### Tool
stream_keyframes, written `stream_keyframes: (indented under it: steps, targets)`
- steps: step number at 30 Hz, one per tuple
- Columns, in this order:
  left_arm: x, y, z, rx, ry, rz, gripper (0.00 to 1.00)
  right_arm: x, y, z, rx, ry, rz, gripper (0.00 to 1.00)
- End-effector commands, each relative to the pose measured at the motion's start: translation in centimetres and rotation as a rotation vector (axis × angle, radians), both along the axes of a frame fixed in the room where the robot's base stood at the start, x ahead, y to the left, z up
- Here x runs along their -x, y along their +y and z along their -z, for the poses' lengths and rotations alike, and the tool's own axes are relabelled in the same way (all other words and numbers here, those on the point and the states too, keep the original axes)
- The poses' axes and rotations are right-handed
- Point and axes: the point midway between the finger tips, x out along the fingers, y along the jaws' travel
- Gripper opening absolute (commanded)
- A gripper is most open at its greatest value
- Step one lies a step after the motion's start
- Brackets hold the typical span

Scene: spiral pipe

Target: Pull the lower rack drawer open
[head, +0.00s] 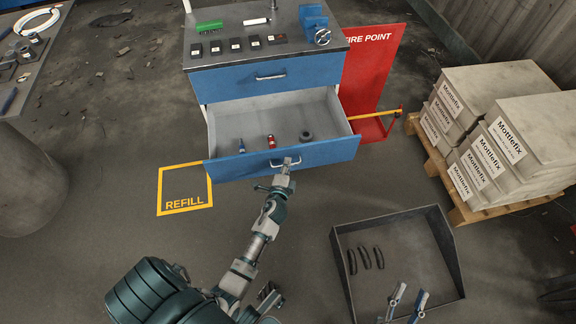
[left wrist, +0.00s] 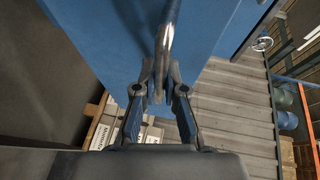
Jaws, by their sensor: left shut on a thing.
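The lower rack drawer (head: 220,172) is blue with a grey inside, and it stands well out from the cabinet. My left gripper (head: 287,165) is at the middle of its front and shut on the metal drawer handle (head: 276,163). In the left wrist view, the left gripper (left wrist: 158,80) has its fingertips closed around the handle bar (left wrist: 166,40), close to the blue drawer front (left wrist: 105,40). My right gripper (head: 409,297) shows only its two spread fingers at the bottom edge, open and empty.
Inside the drawer are a blue item (head: 242,146), a red item (head: 270,141) and a dark ring (head: 306,136). The upper drawer (head: 230,82) is shut. A dark tray (head: 448,245) lies at the lower right. Boxes (head: 500,160) stand on a pallet at right.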

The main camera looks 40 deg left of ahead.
Motion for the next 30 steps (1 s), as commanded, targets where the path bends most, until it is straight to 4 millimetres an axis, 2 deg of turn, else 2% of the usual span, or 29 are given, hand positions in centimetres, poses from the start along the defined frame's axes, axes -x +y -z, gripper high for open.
stream_keyframes:
  steps: [7,8,9,11,22,26,30]
  targets:
    - [0.2,-0.2,0.3,-0.001,0.006,-0.001,0.00,-0.2,0.0,-0.3,-0.002,-0.010,0.001,0.40]
    - [0.2,-0.3,0.3,-0.001,0.006,-0.001,0.15,-0.2,0.0,-0.3,-0.003,-0.010,0.001,0.40]
    - [0.2,-0.3,0.2,-0.002,0.007,-0.002,0.25,-0.2,0.0,-0.3,-0.003,-0.010,0.001,0.40]
    - [0.2,-0.3,0.2,-0.003,0.006,-0.002,0.36,-0.2,0.0,-0.3,-0.003,-0.010,0.001,0.40]
    - [0.6,-0.6,-0.1,-0.004,0.002,0.000,0.36,0.2,0.0,0.0,-0.003,0.001,-0.001,0.40]
    - [2.5,-1.5,-0.4,-0.002,0.002,0.001,0.36,0.2,0.0,-0.1,-0.002,-0.002,-0.001,0.40]
    - [5.3,-3.0,-0.9,-0.001,0.004,0.000,0.36,0.2,0.0,-0.1,-0.003,-0.001,0.000,0.40]
